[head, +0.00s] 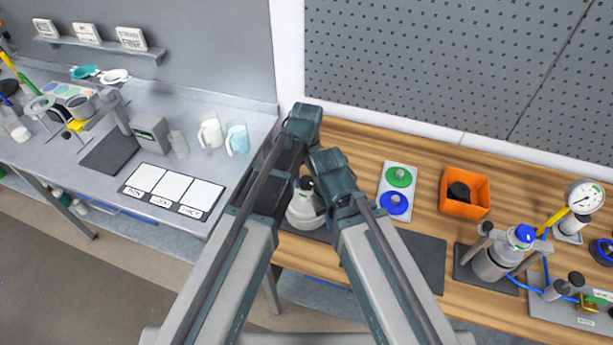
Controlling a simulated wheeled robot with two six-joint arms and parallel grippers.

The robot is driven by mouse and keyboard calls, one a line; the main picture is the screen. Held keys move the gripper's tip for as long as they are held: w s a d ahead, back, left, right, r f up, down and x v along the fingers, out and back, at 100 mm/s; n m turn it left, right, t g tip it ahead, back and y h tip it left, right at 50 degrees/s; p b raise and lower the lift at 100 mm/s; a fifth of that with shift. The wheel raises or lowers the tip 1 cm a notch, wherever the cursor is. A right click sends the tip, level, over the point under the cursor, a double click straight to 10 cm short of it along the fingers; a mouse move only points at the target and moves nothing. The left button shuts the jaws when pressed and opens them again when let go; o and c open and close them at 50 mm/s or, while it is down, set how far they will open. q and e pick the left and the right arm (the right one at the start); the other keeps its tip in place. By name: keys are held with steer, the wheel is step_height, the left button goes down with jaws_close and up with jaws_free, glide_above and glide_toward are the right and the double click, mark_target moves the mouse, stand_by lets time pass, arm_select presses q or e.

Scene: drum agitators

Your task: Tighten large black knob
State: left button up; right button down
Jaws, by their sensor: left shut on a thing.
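A pale, rounded vessel (303,213) stands at the left end of the wooden bench, partly hidden by my arms. A dark knob-like part (306,183) shows at its top, between the arms. My left gripper (302,181) is at this dark part and is shut on it; its fingers are mostly covered by my arm links. The dark part seems to be the large black knob, but only a little of it shows. My right arm comes in beside it from the right, and its fingers are hidden behind its own links.
To the right are a board with green and blue discs (382,191), an orange bin (443,205) holding a black round part, a blue-topped steel vessel (493,262), and a pressure gauge (584,197). A dark mat (428,262) has free room. A grey bench (235,180) is at left.

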mark_target(306, 180)
stand_by(0.4)
arm_select(q)
steer(key=o, duration=1.4)
steer(key=shift+r, duration=0.1)
step_height(306, 180, up, 14)
steer(key=p, duration=1.3)
steer(key=shift+p, duration=0.4)
steer(key=shift+f, duration=0.2)
